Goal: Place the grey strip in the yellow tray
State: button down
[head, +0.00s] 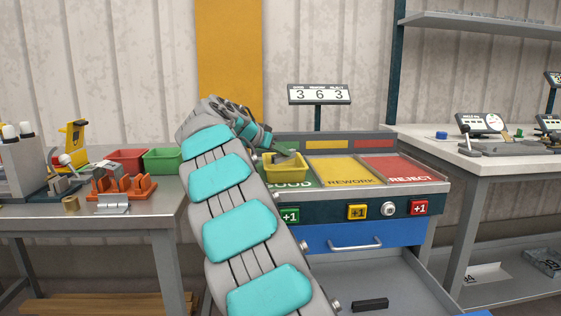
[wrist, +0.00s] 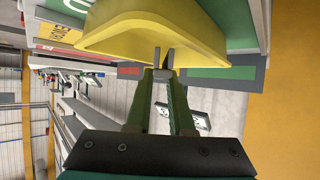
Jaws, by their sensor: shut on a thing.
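The yellow tray (head: 285,173) stands on the green GOOD field of the panel and fills the top of the wrist view (wrist: 110,38). My gripper (head: 272,152) reaches in from the left over the tray's rim, fingers pointing into it. In the wrist view my gripper (wrist: 163,62) has its fingers close together at the tray's edge. A small grey piece (head: 284,156), which looks like the grey strip, shows at the fingertips over the tray's opening. My fingers partly hide it, and I cannot tell whether it touches the tray floor.
The yellow REWORK field (head: 345,171) and red REJECT field (head: 398,169) lie right of the tray. An open drawer (head: 430,285) below holds a dark bar (head: 370,304). A red bin (head: 127,160) and green bin (head: 162,161) stand on the left bench. A counter sign (head: 319,94) rises behind.

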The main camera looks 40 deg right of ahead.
aim_at(280, 162)
jog(key=shift+w+d+f, duration=0.1)
jog(key=shift+w+f, duration=0.05)
jog(key=shift+f, duration=1.7)
jog(key=shift+f, duration=0.15)
jog(key=c, duration=1.1)
grip_release()
jog(key=shift+r+p, duration=0.25)
jog(key=shift+p, duration=0.05)
jog(key=b+v, duration=0.1)
jog(key=v, duration=1.1)
jog(key=shift+f+b, duration=0.15)
jog(key=shift+b, duration=0.15)
